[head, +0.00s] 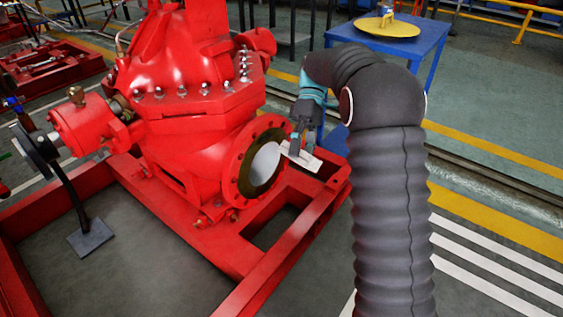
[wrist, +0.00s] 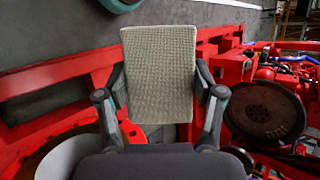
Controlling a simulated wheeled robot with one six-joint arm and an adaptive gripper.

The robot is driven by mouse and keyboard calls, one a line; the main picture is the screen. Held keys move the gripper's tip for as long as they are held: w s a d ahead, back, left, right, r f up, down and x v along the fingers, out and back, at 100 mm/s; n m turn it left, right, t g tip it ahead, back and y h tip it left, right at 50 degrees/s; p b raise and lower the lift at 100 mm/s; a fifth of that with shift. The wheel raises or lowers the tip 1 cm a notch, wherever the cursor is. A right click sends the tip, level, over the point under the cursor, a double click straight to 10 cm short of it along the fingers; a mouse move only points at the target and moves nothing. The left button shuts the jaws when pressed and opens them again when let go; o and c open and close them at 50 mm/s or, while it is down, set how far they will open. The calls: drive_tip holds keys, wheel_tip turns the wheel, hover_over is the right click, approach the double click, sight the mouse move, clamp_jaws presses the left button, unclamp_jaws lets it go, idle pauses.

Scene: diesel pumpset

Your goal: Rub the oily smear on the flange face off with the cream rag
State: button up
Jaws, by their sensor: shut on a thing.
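My gripper (head: 302,142) is shut on the cream rag (head: 304,160), just right of the red pump's flange (head: 233,178) in the head view. In the wrist view the rag (wrist: 158,70) is a flat, textured cream rectangle, pinched by its side edges between the two fingers (wrist: 159,88). The flange has a red bolted rim, a dark olive ring and a pale grey disc (head: 265,163). I cannot tell a separate smear from the olive ring. The flange's rim also shows at the lower left of the wrist view (wrist: 28,156). The rag appears apart from the flange face.
The red base frame (head: 262,290) runs under and around the pump (head: 190,60). A blue table (head: 425,42) with a yellow disc (head: 385,27) stands behind my arm. A dark round wheel (wrist: 265,110) is at the right of the wrist view. Striped floor is clear at right.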

sight(259, 142)
drive_tip(key=shift+w+a+f+m+t+y+b, duration=0.65)
drive_tip(key=shift+w+a+f+m+t+y, duration=1.05)
drive_tip(key=shift+w+m+t+y, duration=0.65)
drive_tip(key=shift+w+a+f+m+t+y+b, duration=0.7)
drive_tip(key=shift+w+a+f+m+t+y, duration=0.65)
drive_tip(key=shift+w+f+m+t+y, duration=0.85)
drive_tip(key=shift+w+a+f+m+t+y+b, duration=0.65)
drive_tip(key=shift+w+a+f+m+t+y, duration=0.9)
drive_tip(key=shift+w+m+t+y, duration=1.1)
drive_tip(key=shift+s, duration=0.35)
drive_tip(key=shift+w+a+b, duration=0.55)
drive_tip(key=shift+a+b, duration=0.05)
drive_tip(key=shift+a, duration=0.15)
drive_tip(key=shift+w+d, duration=0.1)
drive_tip(key=shift+w+d+b, duration=0.75)
drive_tip(key=shift+w+d, duration=0.1)
drive_tip(key=shift+w, duration=0.25)
drive_tip(key=shift+w, duration=0.1)
